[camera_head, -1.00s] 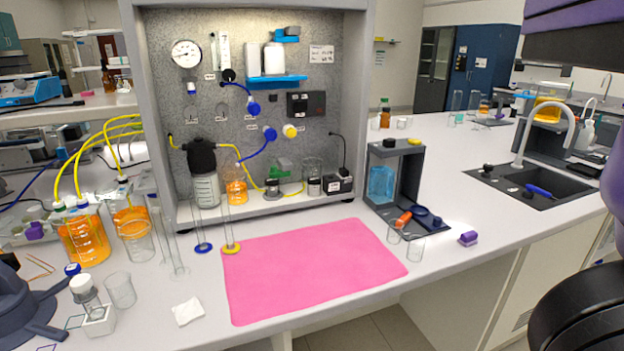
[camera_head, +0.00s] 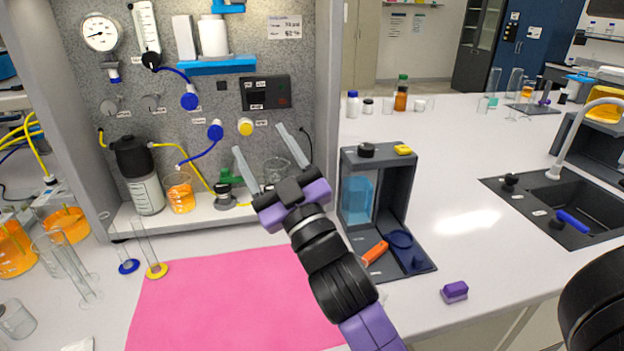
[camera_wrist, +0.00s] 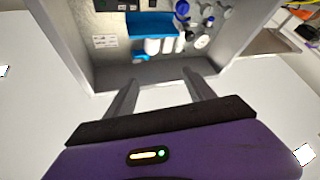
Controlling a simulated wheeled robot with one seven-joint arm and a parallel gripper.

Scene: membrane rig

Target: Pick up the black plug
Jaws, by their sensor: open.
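A small round black piece (camera_head: 366,150), which looks like the black plug, sits on top of the dark grey stand (camera_head: 376,160), left of a yellow piece. My gripper (camera_head: 259,139) is open and empty, raised in front of the rig's back panel, left of the stand and apart from the black piece. In the wrist view, my gripper's two fingers (camera_wrist: 160,78) are spread with nothing between them. I cannot make out the black piece in the wrist view.
The stand holds a blue block (camera_head: 356,200) and, on its base, an orange piece (camera_head: 375,253). A purple block (camera_head: 454,292) lies to its right. The pink mat (camera_head: 215,300) is bare. Glass cylinders stand at left.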

